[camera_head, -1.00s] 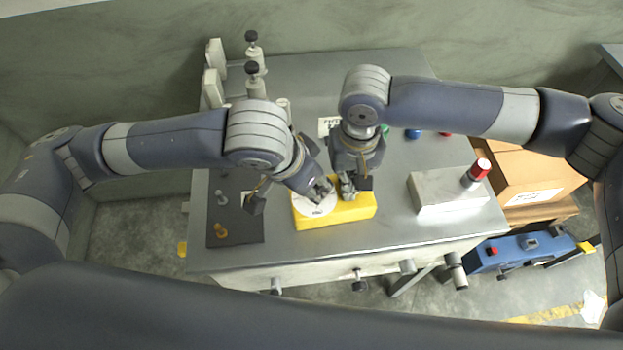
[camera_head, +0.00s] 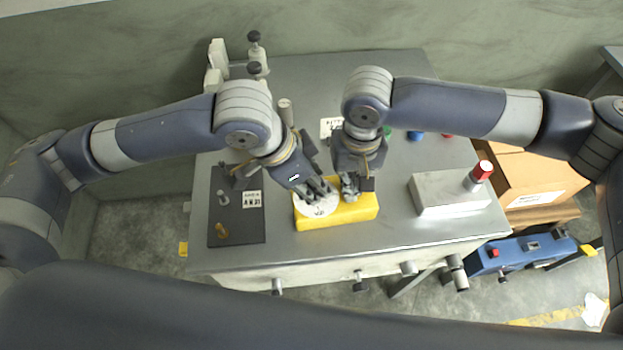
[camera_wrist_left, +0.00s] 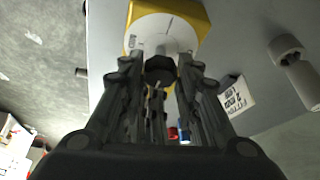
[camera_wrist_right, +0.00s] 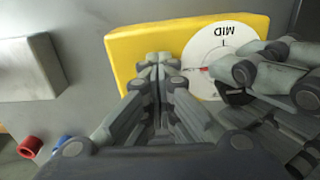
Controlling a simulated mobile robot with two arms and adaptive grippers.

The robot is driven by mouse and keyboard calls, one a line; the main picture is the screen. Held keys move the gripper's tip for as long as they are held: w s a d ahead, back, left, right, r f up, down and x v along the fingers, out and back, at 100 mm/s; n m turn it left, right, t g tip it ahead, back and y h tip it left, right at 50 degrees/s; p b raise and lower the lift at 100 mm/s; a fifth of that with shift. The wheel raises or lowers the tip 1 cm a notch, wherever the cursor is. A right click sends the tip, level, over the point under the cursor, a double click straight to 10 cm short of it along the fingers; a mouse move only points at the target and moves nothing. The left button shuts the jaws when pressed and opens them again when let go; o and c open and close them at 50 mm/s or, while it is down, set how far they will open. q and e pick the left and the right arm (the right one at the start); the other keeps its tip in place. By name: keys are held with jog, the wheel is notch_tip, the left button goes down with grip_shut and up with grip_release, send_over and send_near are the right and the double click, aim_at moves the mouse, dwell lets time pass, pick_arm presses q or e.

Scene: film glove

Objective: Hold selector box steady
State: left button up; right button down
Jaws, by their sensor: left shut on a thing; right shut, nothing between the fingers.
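The yellow selector box (camera_head: 358,213) sits near the front middle of the grey table. A white dial disc (camera_head: 310,207) is on its top, and a "MID" mark shows on it in the right wrist view (camera_wrist_right: 232,31). My left gripper (camera_head: 322,192) is shut on the dark knob (camera_wrist_left: 160,68) at the middle of the dial. My right gripper (camera_head: 349,192) is shut and empty, fingers pointing down at the box top beside the dial. In the right wrist view its fingertips (camera_wrist_right: 158,60) overlap the yellow top. I cannot tell whether they touch it.
A dark mat (camera_head: 238,228) with small pegs lies to the left. A pale box with a red-capped post (camera_head: 450,192) stands to the right. Cardboard boxes (camera_head: 540,178) and a blue device (camera_head: 515,253) are beyond the table's right side.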

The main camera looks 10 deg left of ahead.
pick_arm(q)
jog(key=shift+s+d, duration=0.1)
jog(key=shift+d, duration=0.05)
pick_arm(e)
jog(key=shift+f, duration=0.3)
pick_arm(q)
jog(key=o, duration=1.1)
jog(key=shift+c, duration=0.2)
pick_arm(e)
jog(key=shift+s+d, duration=0.1)
pick_arm(q)
jog(key=v, duration=1.2)
jog(key=shift+s, duration=0.2)
pick_arm(e)
jog(key=shift+w+r, duration=0.25)
jog(key=shift+r, duration=0.75)
jog(key=shift+s+r, duration=0.1)
jog(key=shift+r, duration=1.3)
pick_arm(q)
jog(key=shift+w, duration=0.15)
pick_arm(e)
jog(key=shift+r, duration=0.3)
